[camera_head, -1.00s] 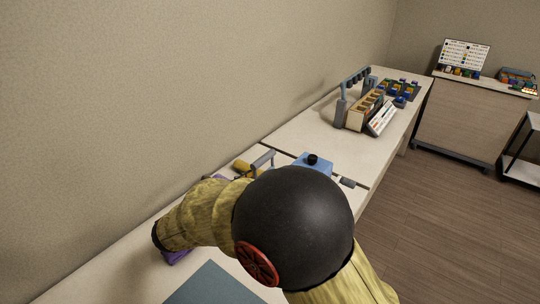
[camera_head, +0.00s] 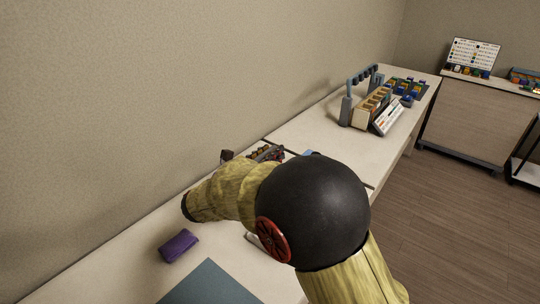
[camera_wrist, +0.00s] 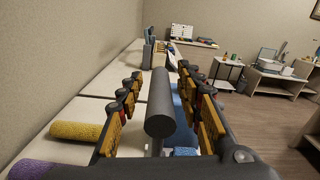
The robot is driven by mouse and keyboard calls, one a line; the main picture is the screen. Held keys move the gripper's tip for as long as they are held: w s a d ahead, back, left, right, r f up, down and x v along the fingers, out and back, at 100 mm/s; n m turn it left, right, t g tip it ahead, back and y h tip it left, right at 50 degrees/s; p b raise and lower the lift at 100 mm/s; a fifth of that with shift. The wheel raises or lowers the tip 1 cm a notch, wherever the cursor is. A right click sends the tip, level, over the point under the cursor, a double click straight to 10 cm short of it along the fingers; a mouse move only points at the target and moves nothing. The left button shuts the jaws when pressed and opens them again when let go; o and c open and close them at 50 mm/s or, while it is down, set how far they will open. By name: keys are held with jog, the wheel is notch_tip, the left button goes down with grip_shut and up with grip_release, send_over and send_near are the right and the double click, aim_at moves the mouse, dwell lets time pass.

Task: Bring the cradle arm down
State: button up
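In the wrist view a dark grey cylinder (camera_wrist: 160,108), which looks like the cradle arm's bar, lies lengthwise between the two fingers of my gripper (camera_wrist: 161,76). The fingers are spread, with a gap on each side of the cylinder. A thin grey upright shows below its near end. A blue body (camera_wrist: 182,97), probably the warmer, is partly hidden behind the right finger. In the head view my gripper (camera_head: 267,153) is over the far part of the near table, and my arm hides most of the warmer.
A yellow roll (camera_wrist: 78,130) lies left of my gripper, with a purple block (camera_head: 179,246) nearer. A blue-grey mat (camera_head: 212,284) lies at the front. A rack (camera_head: 372,107) and a printed card (camera_head: 389,117) stand farther along the tables. The wall runs close on the left.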

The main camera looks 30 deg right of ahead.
jog(key=shift+d, duration=0.15)
jog(key=shift+c, duration=0.8)
jog(key=c, duration=0.8)
